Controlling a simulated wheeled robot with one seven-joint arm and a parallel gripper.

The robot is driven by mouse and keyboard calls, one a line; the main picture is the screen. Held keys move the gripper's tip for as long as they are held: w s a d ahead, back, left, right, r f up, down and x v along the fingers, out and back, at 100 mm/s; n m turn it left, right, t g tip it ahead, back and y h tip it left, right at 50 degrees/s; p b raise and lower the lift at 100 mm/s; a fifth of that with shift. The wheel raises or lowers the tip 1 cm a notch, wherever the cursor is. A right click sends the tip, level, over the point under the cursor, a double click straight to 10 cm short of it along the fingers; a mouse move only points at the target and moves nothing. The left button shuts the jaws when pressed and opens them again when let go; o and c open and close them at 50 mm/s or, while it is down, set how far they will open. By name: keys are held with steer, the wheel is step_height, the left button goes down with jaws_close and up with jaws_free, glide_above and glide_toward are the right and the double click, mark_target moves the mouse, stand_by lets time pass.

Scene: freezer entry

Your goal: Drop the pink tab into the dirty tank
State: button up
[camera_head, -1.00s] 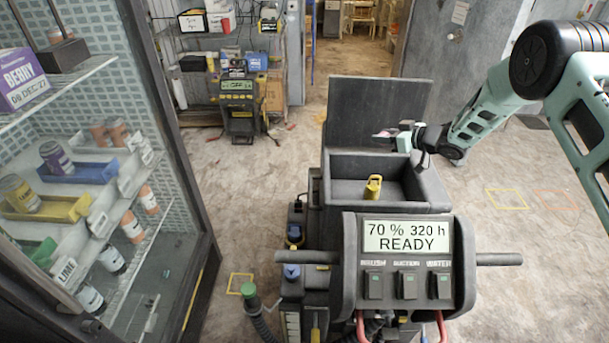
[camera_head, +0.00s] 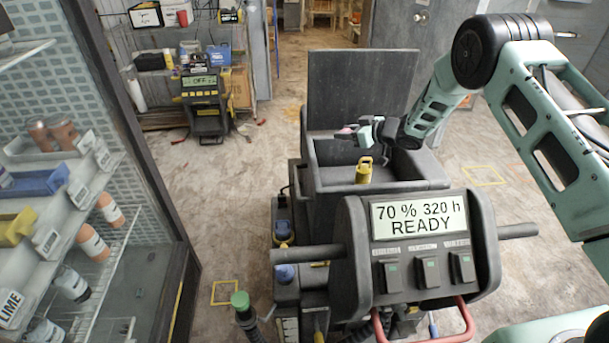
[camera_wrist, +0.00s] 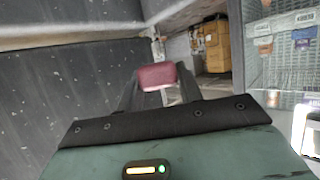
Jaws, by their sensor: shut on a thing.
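The pink tab (camera_wrist: 157,76) is between my gripper's fingertips in the wrist view. My gripper (camera_head: 357,132) is shut on it. In the head view the tab shows as a small pale pink piece (camera_head: 345,131) at the gripper's left end. The gripper is over the open-topped dark tank (camera_head: 325,178) of the floor machine, whose lid (camera_head: 355,85) stands upright behind. A yellow piece (camera_head: 364,170) stands at the near side of the tank opening.
The machine's control panel (camera_head: 420,240) and handlebar (camera_head: 305,256) are in front of the tank. A glass-doored cabinet (camera_head: 150,230) with cans and trays is at the left. A second machine (camera_head: 205,105) and shelving stand behind.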

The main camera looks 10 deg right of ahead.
steer(key=shift+f+b, duration=0.6)
steer(key=shift+f, duration=0.7)
steer(key=o, duration=1)
steer(key=shift+o, duration=0.2)
steer(key=b+v, duration=0.4)
steer(key=v, duration=1.3)
steer(key=shift+s+d+b, duration=0.2)
steer(key=shift+b, duration=0.1)
